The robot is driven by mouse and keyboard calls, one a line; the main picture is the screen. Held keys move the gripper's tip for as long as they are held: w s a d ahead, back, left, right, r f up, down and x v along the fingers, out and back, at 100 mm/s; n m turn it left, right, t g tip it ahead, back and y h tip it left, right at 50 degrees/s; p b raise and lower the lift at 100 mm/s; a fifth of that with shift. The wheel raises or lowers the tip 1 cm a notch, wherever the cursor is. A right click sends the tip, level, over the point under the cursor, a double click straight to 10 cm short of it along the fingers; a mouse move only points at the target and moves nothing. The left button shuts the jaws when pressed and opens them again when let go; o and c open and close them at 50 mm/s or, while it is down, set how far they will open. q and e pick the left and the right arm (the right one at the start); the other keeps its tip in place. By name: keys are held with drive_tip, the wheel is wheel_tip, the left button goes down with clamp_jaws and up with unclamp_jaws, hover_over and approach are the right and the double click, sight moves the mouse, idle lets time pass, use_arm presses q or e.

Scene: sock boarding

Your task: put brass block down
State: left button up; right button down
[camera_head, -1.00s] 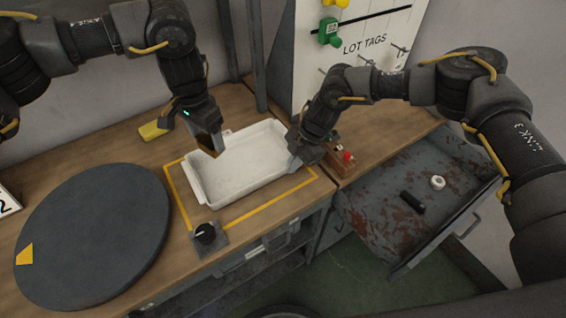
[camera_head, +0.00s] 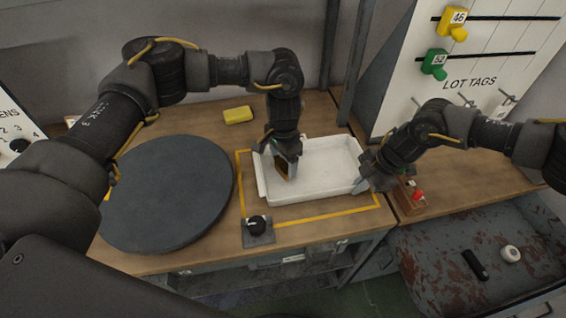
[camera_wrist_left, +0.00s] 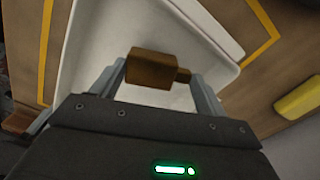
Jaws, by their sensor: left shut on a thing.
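The brass block (camera_wrist_left: 152,68) is held between the fingers of my left gripper (camera_wrist_left: 160,80). In the head view my left gripper (camera_head: 285,168) is over the left part of the white tray (camera_head: 325,190), with the block (camera_head: 283,172) partly hidden by the fingers. I cannot tell whether the block touches the tray floor. The tray looks otherwise empty. My right gripper (camera_head: 368,184) is at the tray's right end, by its rim; its fingers are too small to tell whether they grip it.
A yellow outline (camera_head: 310,218) surrounds the tray. A round dark turntable (camera_head: 165,200) lies left, a knob (camera_head: 257,226) in front, a yellow block (camera_head: 238,115) behind. A small wooden box with a red button (camera_head: 413,195) is right of the tray, beside an open drawer (camera_head: 440,270).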

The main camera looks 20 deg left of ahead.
sight(283, 163)
use_arm(q)
drive_tip(key=shift+f, duration=0.9)
drive_tip(key=o, duration=1.2)
drive_tip(key=shift+f, duration=0.15)
wheel_tip(283, 163, up, 12)
use_arm(e)
drive_tip(key=c, duration=1.6)
unclamp_jaws()
drive_tip(key=shift+o, duration=0.2)
drive_tip(key=shift+r, duration=0.1)
